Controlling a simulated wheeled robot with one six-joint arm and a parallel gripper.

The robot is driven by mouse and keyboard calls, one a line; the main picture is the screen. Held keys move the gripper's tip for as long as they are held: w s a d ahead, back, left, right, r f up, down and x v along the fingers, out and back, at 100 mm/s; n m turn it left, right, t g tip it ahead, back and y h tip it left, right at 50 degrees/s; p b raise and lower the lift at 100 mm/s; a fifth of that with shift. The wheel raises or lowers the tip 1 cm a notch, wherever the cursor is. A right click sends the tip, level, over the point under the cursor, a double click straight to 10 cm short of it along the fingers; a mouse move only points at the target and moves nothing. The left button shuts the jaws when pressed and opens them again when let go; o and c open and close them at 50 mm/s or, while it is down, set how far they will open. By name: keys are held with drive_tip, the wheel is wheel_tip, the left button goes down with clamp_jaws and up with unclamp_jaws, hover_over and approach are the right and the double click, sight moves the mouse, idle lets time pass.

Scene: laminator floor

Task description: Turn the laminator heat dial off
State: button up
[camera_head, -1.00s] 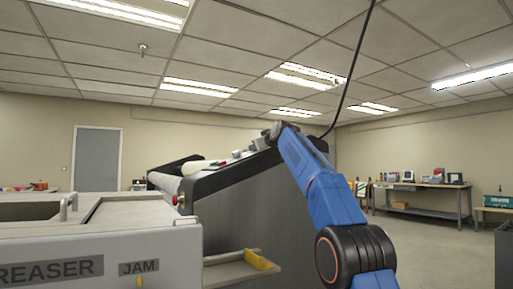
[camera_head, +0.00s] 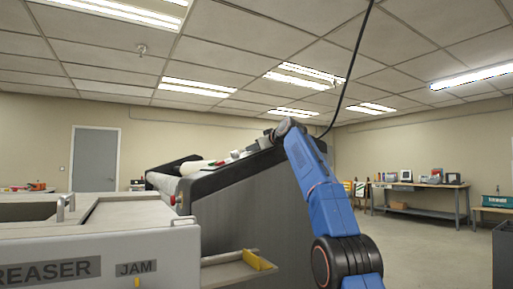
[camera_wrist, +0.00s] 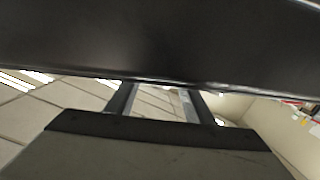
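The laminator (camera_head: 246,206) is the big grey machine with a dark sloping top edge in the middle of the head view. Small controls (camera_head: 235,155) show along its top, too small to tell which one is the heat dial. My blue arm rises on the right and bends over toward that top, where its end is mostly hidden. In the wrist view, my gripper's two fingers (camera_wrist: 157,92) stand apart with ceiling showing between them. Their tips meet or pass behind the edge of a dark panel (camera_wrist: 160,40) that fills the top. No dial shows there.
A light grey machine (camera_head: 85,245) labelled JAM stands at the front left. A shelf with a yellow piece (camera_head: 257,260) juts out beside the laminator. A workbench (camera_head: 425,187) stands by the right wall. Open floor (camera_head: 420,240) lies to the right.

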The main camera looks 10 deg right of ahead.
drive_tip(key=shift+v, duration=0.75)
drive_tip(key=v, duration=1.6)
drive_tip(key=shift+w, duration=0.1)
